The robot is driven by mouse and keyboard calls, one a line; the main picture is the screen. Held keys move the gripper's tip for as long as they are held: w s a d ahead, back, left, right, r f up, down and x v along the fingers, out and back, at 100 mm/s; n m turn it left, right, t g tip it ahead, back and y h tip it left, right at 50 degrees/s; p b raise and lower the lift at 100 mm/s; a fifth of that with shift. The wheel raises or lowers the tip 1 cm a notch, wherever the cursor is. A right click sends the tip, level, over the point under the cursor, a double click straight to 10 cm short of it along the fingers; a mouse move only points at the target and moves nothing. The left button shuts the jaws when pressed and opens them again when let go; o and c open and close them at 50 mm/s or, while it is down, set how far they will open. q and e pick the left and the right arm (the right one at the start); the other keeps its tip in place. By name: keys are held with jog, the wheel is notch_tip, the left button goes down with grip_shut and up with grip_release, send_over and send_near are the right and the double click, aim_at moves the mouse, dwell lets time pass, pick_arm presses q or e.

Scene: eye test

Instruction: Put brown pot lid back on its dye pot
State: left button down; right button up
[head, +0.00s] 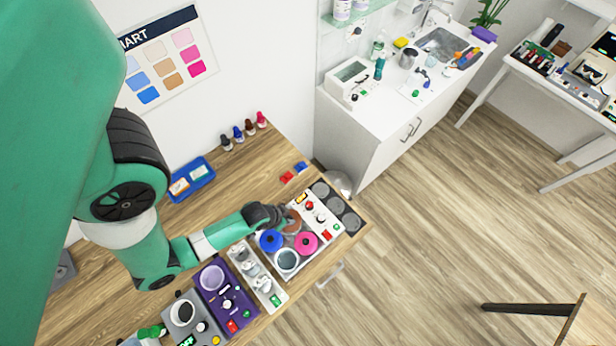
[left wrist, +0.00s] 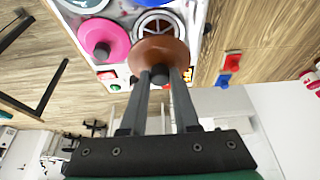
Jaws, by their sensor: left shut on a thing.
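My left gripper (head: 281,216) is shut on the dark knob of the brown pot lid (head: 293,221). In the left wrist view the knob sits between the fingertips (left wrist: 159,76), with the brown disc (left wrist: 160,51) beyond them. An open dye pot (left wrist: 158,22) with a pale rim and dark inside shows past the lid, which hides part of it. The lid is offset from this opening in that view; I cannot tell whether they touch. The pot stands in a white dye unit (head: 318,215). My right gripper is not in view.
A blue lid (head: 270,240), a pink lid (head: 306,243) and an open grey pot (head: 287,261) are close by on the unit. Red and blue blocks (head: 287,177) lie behind it. A purple device (head: 226,297) stands left. A blue tray (head: 192,179) is farther back.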

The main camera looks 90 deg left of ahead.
pick_arm(q)
jog(key=shift+s+f, duration=0.15)
jog(key=shift+f, duration=0.3)
notch_tip(320, 180, down, 4)
jog(key=shift+r+b, duration=0.25)
jog(key=shift+b, duration=0.35)
jog(key=shift+f, duration=0.25)
jog(key=shift+f+b, duration=0.45)
jog(key=shift+b, duration=0.05)
jog(key=shift+c, duration=1.3)
grip_release()
jog(key=shift+r, duration=0.1)
